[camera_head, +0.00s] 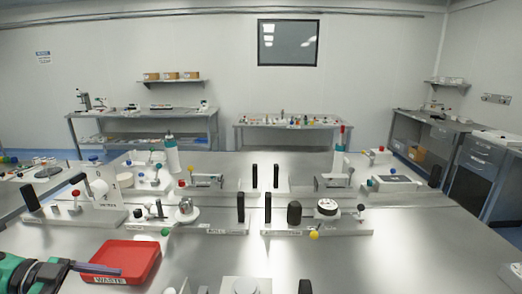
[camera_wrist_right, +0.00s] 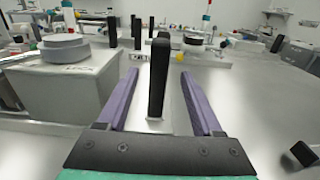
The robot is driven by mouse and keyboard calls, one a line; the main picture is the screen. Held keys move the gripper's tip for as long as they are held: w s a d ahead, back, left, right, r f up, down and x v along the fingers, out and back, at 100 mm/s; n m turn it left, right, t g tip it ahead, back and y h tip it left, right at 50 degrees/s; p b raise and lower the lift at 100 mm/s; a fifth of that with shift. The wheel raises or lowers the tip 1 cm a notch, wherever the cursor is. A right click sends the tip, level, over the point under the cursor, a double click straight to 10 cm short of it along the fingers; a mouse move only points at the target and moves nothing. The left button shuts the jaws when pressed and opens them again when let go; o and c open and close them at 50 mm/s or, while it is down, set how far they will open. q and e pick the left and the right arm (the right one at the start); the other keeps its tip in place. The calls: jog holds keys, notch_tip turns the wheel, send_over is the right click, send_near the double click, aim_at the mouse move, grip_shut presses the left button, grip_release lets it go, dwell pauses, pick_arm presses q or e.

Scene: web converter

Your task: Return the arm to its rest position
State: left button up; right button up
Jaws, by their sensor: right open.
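My right gripper (camera_wrist_right: 160,85) shows in the right wrist view with its two purple fingers spread wide apart. It is open. An upright black post (camera_wrist_right: 158,78) appears between the fingers in the picture, and neither finger touches it. My left gripper (camera_head: 95,268) is at the lower left of the head view, green and black with a purple finger. The right gripper is not clearly visible in the head view.
A metal table (camera_head: 395,260) carries several white fixtures with black posts and coloured knobs. A grey block with a round disc (camera_wrist_right: 65,50) stands left of the right gripper. Another black piece (camera_wrist_right: 303,153) is at its lower right. Bare tabletop (camera_wrist_right: 240,110) lies to its right.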

jog(key=s, duration=0.3)
jog(key=shift+s, duration=0.1)
jog(key=shift+r, duration=0.1)
